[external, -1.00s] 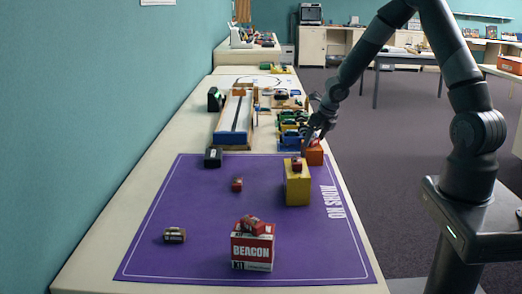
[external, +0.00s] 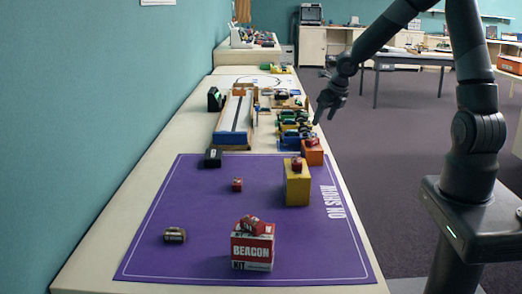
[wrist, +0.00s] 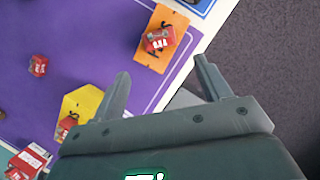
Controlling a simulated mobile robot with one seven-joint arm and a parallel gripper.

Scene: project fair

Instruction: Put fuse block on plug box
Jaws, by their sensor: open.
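Several small red blocks are in view; I cannot read which is the fuse block, nor which box is the plug box. An orange box (external: 315,157) stands at the mat's far right corner with a red block (external: 312,142) on top. In the wrist view this block (wrist: 160,39) lies on the orange box (wrist: 172,17), a little tilted to its edges. My gripper (external: 326,112) is open and empty, above and beyond the orange box, apart from it. In the wrist view my gripper (wrist: 162,68) shows its fingers spread with nothing between them.
A yellow box (external: 298,187) and a white-and-red BEACON KIT box (external: 252,252) each carry a red block. Another red block (external: 237,185) and a brownish block (external: 174,235) lie on the purple mat (external: 200,270).

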